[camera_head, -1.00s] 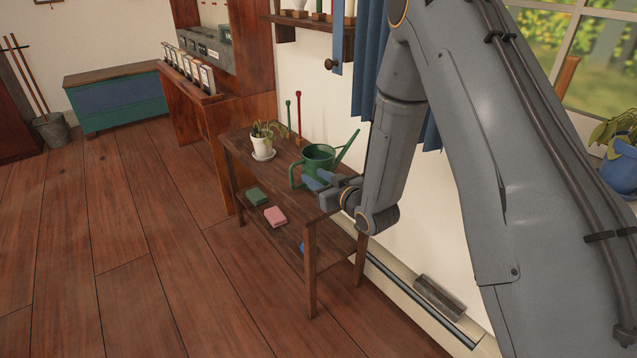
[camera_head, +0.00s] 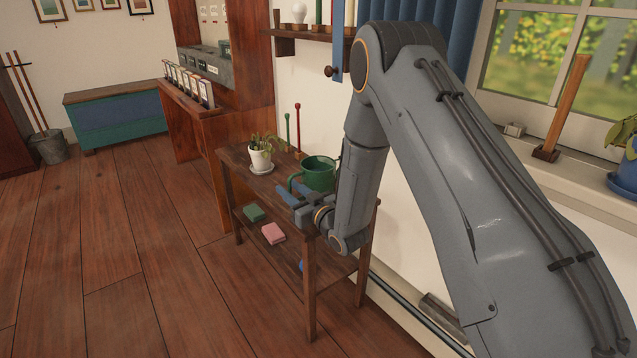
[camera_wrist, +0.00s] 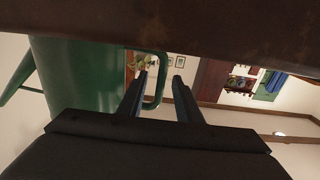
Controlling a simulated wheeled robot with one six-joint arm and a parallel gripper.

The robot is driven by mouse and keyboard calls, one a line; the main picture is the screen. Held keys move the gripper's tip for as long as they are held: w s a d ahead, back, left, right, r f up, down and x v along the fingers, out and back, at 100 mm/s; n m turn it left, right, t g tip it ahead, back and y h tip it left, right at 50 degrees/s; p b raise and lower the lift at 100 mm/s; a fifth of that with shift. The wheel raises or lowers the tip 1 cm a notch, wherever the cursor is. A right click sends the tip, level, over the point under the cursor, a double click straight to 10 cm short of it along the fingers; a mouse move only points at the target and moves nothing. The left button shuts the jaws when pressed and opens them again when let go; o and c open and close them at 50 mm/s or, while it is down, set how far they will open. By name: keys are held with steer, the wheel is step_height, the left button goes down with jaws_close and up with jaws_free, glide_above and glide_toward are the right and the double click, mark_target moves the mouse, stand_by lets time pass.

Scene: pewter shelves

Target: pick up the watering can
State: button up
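The green watering can (camera_head: 318,174) stands on the top of a dark wooden table (camera_head: 236,160), and my arm hides its spout. It also shows in the wrist view (camera_wrist: 80,75) at the left, with its loop handle (camera_wrist: 161,75) in line with the gap between my fingers. My gripper (camera_head: 283,191) is at the near-left side of the can, by the handle. In the wrist view my gripper (camera_wrist: 160,82) has its two fingers apart. I cannot tell whether the handle lies between the fingers or just beyond them.
A potted plant (camera_head: 261,158) on a saucer stands left of the can. Green and red stakes (camera_head: 298,128) rise behind it. The lower shelf holds a green block (camera_head: 254,213) and a pink block (camera_head: 273,233). The wall and window sill are at the right; open floor lies left.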

steer(key=shift+w+a, duration=0.15)
steer(key=shift+w, duration=0.1)
jaws_close()
stand_by(0.6)
stand_by(0.6)
steer(key=shift+r, duration=0.15)
